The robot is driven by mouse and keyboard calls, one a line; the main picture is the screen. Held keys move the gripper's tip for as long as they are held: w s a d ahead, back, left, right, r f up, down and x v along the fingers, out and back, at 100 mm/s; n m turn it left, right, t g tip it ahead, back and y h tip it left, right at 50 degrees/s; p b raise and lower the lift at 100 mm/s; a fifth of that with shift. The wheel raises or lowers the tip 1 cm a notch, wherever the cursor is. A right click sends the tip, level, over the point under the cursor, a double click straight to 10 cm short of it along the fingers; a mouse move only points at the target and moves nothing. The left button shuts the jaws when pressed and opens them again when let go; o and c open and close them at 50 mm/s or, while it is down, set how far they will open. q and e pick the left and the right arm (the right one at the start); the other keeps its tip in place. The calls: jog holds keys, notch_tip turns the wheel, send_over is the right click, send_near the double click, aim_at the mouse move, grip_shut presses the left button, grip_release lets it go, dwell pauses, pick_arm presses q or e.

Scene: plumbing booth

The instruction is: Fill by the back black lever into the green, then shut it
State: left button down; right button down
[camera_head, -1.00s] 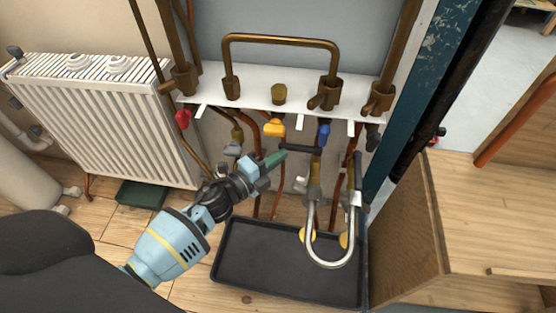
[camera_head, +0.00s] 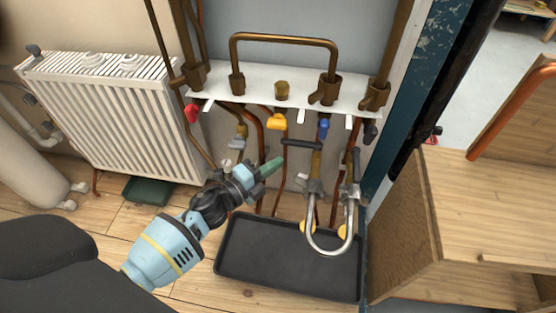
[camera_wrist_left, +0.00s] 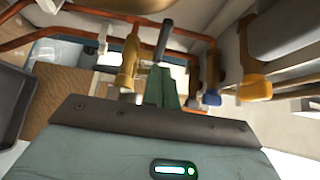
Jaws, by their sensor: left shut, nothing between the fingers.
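A black lever (camera_head: 300,143) sits across a brass valve (camera_head: 316,163) above the curved metal spout; in the left wrist view the lever (camera_wrist_left: 163,40) stands just beyond my fingertips. A second dark lever (camera_head: 371,132) hangs at the right end of the row. My left gripper (camera_head: 272,166) has green fingers, shut and empty, below and left of the first black lever, apart from it in the head view. A dark green box (camera_head: 148,191) lies on the floor under the radiator. My right gripper is out of view.
Red (camera_head: 192,112), yellow (camera_head: 277,121) and blue (camera_head: 323,125) handles hang below the white shelf (camera_head: 255,97). A black tray (camera_head: 285,262) lies under the spout (camera_head: 325,250). A radiator (camera_head: 110,110) stands left and a wooden cabinet (camera_head: 405,225) right.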

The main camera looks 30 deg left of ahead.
pick_arm(q)
jog(key=a+p+v, duration=0.1)
jog(key=v, duration=0.8)
jog(key=shift+w, duration=0.25)
jog(key=shift+a+f, duration=0.1)
jog(key=shift+f, duration=0.1)
